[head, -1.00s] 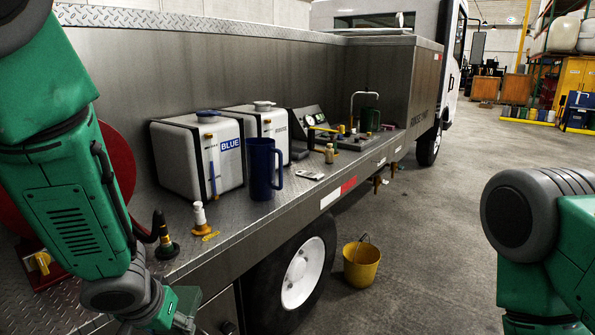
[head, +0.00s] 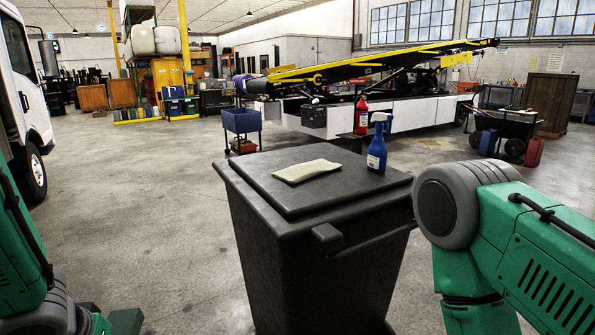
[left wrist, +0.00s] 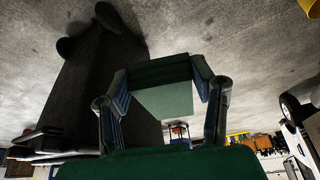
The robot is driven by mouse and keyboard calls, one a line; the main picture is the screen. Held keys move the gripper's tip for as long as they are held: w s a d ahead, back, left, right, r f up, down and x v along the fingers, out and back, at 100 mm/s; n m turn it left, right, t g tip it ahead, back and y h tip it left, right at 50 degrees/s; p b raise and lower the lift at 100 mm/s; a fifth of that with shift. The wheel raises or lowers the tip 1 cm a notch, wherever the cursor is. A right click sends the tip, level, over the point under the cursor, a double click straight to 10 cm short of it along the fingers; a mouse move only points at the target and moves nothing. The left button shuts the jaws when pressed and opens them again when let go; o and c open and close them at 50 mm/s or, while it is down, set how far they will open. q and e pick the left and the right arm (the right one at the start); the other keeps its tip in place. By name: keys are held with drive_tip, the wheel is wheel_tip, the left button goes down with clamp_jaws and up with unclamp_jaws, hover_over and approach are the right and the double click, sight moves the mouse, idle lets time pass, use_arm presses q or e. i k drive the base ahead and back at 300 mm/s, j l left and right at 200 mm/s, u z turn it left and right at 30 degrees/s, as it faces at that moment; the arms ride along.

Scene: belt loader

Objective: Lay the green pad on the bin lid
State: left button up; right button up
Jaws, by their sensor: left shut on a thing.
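The bin lid (head: 262,205) is dark and flat, on top of a dark wheeled bin (head: 310,275) in the middle of the head view. The pad is off the lid. My right arm shows at the right, its gripper out of frame.
A red bottle (head: 361,115) stands behind the bin. A blue cart (head: 241,122) is behind the bin to the left, and a belt loader (head: 380,75) spans the back. A white truck (head: 25,95) stands at far left. The floor around the bin's left is open.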

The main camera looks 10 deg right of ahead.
sight(329, 151)
drive_tip(key=i+l+z, duration=0.15)
drive_tip(key=l+z, duration=0.3)
drive_tip(key=i+l+z, duration=0.15)
drive_tip(key=z, duration=0.35)
drive_tip(key=i+l+z, duration=0.15)
drive_tip(key=i+z, duration=0.15)
drive_tip(key=z, duration=0.15)
drive_tip(key=i+l+z, duration=0.1)
drive_tip(key=i+z, duration=0.2)
drive_tip(key=z, duration=0.15)
drive_tip(key=i+l+z, duration=0.15)
drive_tip(key=i+z, duration=0.15)
drive_tip(key=i, duration=1.35)
drive_tip(key=i+j+u, duration=0.1)
drive_tip(key=i+u, duration=0.3)
drive_tip(key=i, duration=0.2)
drive_tip(key=i+l+u, duration=0.1)
drive_tip(key=i+u, duration=0.35)
drive_tip(key=i+l+u, duration=0.4)
drive_tip(key=i, duration=0.3)
drive_tip(key=i+u, duration=0.3)
drive_tip(key=u, duration=0.15)
drive_tip(key=i+u, duration=0.35)
drive_tip(key=u, duration=0.15)
drive_tip(key=i+l+u, duration=0.2)
drive_tip(key=u, duration=0.25)
drive_tip(key=i+l+u, duration=0.3)
drive_tip(key=u, duration=0.2)
drive_tip(key=i, duration=0.1)
